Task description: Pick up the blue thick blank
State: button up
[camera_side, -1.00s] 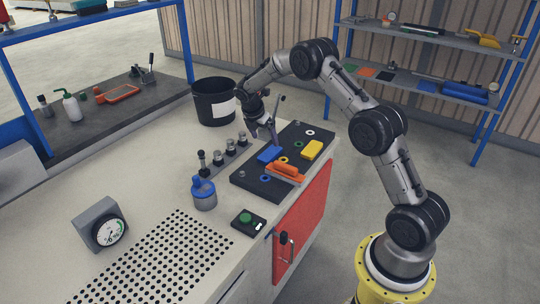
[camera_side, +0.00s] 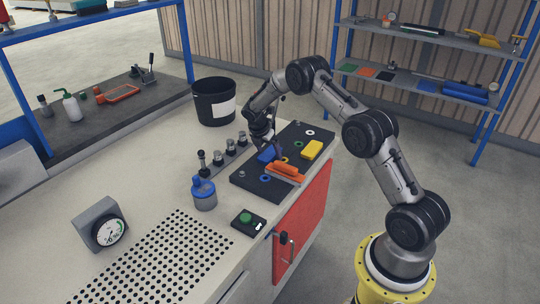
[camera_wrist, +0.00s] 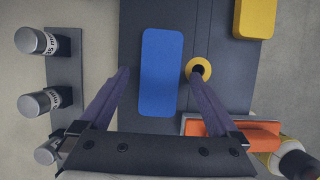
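The blue thick blank (camera_wrist: 161,72) is a flat rounded block lying on the dark rack plate (camera_wrist: 136,20). In the side view the blue blank (camera_side: 266,155) is partly hidden by my gripper (camera_side: 271,150). In the wrist view my gripper (camera_wrist: 160,80) is open, with one finger on each side of the blue blank and visible gaps to both. Nothing is held. I cannot tell how far the fingertips are above the plate.
A yellow block (camera_side: 311,149) and orange pieces (camera_side: 286,171) lie on the same plate. A yellow ring (camera_wrist: 199,69) is right beside the blue blank, near my right finger. Several metal cylinders (camera_wrist: 40,102) stand left of the plate.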

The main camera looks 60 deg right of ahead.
grip_shut()
jog(key=shift+w+r, duration=0.1)
jog(key=shift+r, duration=0.05)
dwell(0.4)
jog(key=shift+r, duration=0.1)
